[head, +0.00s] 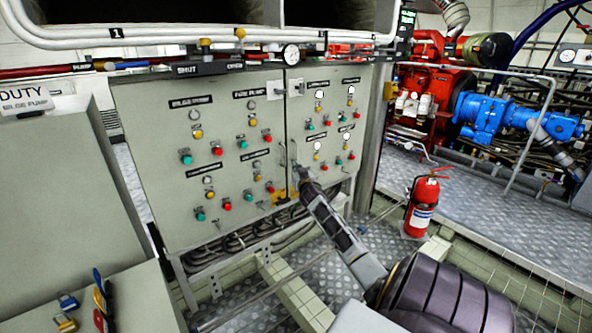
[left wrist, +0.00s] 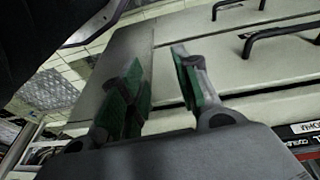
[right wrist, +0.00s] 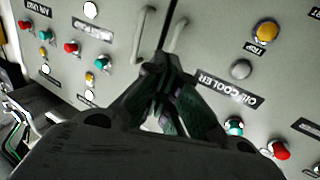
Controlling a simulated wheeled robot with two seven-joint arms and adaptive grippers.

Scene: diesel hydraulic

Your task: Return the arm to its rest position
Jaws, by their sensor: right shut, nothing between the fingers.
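My right arm reaches in from the lower right of the head view. Its gripper (head: 299,170) is in front of the grey control panel (head: 222,135), close to the door seam and the door handles (head: 283,154). In the right wrist view the right gripper (right wrist: 166,66) is shut and empty, its fingertips just below two door handles (right wrist: 143,36); I cannot tell whether they touch. My left gripper (left wrist: 158,75) shows only in the left wrist view, open and empty, above a pale cabinet surface with black handles (left wrist: 280,38).
A red fire extinguisher (head: 421,207) stands on the floor right of the panel. A grey console (head: 140,300) with padlocks (head: 67,312) is at lower left. Pipes with a gauge (head: 291,54) run above the panel. A blue pump (head: 485,113) is behind a railing.

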